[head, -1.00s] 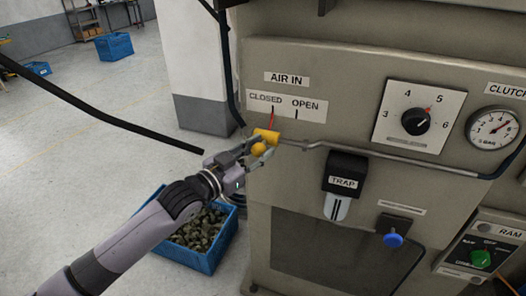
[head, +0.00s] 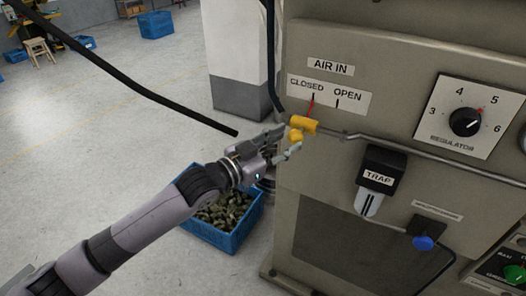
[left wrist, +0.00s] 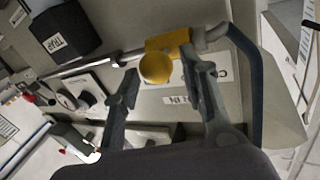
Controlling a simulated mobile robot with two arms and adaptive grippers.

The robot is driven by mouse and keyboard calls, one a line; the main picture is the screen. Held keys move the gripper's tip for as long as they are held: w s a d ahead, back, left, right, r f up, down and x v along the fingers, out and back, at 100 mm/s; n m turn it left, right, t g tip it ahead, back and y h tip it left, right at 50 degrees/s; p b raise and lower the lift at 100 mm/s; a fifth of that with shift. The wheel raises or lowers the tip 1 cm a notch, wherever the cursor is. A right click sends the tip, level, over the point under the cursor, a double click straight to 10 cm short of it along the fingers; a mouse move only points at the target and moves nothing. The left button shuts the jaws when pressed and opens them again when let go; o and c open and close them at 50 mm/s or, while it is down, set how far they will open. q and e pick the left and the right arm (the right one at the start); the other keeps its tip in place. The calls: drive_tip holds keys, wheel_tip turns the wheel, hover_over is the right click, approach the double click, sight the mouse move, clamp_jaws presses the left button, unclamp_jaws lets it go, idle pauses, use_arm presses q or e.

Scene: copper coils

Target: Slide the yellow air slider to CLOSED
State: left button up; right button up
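The yellow air slider (head: 303,123) sits on the pipe at the machine's left edge, below the CLOSED/OPEN label (head: 329,94). Its red pointer (head: 310,106) stands at the CLOSED mark, left of the OPEN mark. The slider's round yellow knob (left wrist: 156,68) faces the camera in the left wrist view, with the yellow body (left wrist: 168,42) behind it. My left gripper (head: 292,138) is at the knob, and its fingers are apart. In the left wrist view the open fingers (left wrist: 166,84) lie either side of the knob, with gaps visible. My right gripper is not in view.
The TRAP handle (head: 380,180) and a blue knob (head: 423,242) are right of and below the slider. The regulator dial (head: 465,122) is farther right. A black cable (head: 130,85) crosses the left side.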

use_arm(q)
drive_tip(key=v, duration=0.8)
drive_tip(key=shift+s+a, duration=0.2)
drive_tip(key=shift+a, duration=0.15)
drive_tip(key=shift+w, duration=0.1)
